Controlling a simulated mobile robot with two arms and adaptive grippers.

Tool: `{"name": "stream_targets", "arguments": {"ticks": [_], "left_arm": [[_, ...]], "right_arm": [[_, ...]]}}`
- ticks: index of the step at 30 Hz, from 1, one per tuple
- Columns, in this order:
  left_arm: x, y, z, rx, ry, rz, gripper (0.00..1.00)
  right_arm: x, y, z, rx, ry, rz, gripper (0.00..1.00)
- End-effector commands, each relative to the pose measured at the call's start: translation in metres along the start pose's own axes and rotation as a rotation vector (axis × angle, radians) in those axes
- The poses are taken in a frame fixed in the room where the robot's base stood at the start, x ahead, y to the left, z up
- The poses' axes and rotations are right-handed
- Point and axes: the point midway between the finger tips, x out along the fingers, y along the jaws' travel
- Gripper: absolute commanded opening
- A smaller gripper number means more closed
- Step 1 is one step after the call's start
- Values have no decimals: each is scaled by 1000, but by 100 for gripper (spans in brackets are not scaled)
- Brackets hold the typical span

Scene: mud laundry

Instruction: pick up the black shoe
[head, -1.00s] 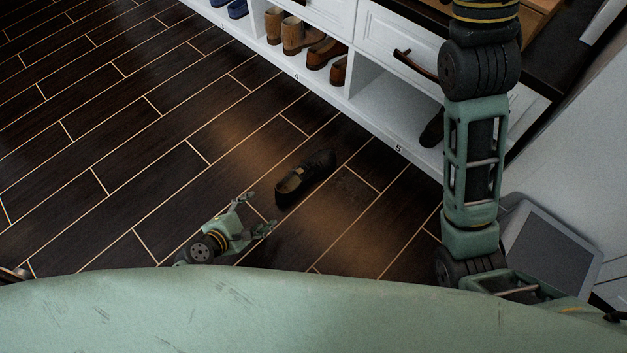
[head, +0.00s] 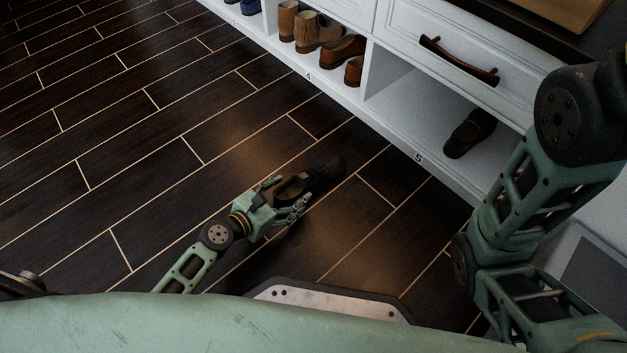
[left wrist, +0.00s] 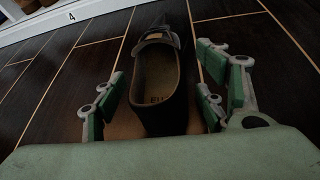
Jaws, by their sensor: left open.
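A black shoe (head: 327,170) lies on the dark floor in the head view, toe pointing up and right toward the shelf. My left gripper (head: 291,191) is open at the heel end, with its fingers on either side of the shoe's rear. In the left wrist view the shoe (left wrist: 158,78) sits between the two open fingers, with a gap on each side. A second black shoe (head: 470,133) stands in the shelf compartment marked 5. My right arm shows at the right, but its gripper is out of view.
The white shelf unit (head: 400,137) runs diagonally along the upper right, with brown footwear (head: 318,32) in compartment 4 and a drawer (head: 455,55) above compartment 5. A grey object (head: 592,275) stands at the far right. The floor on the left is clear.

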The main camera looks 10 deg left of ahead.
Motion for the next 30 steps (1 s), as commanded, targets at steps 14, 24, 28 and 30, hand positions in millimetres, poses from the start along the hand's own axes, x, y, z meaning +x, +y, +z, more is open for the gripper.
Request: {"name": "stream_targets", "arguments": {"ticks": [14,24,28,30], "left_arm": [[21,0,0,0,1,0,61],[20,1,-1,2,1,2,32],[20,1,-1,2,1,3,20],[20,1,-1,2,1,3,14]], "right_arm": [[-7,-2,-2,0,-1,0,0],[-7,-2,-2,0,-1,-1,0],[-8,-2,-2,0,-1,0,0],[-8,-2,-2,0,-1,0,0]]}}
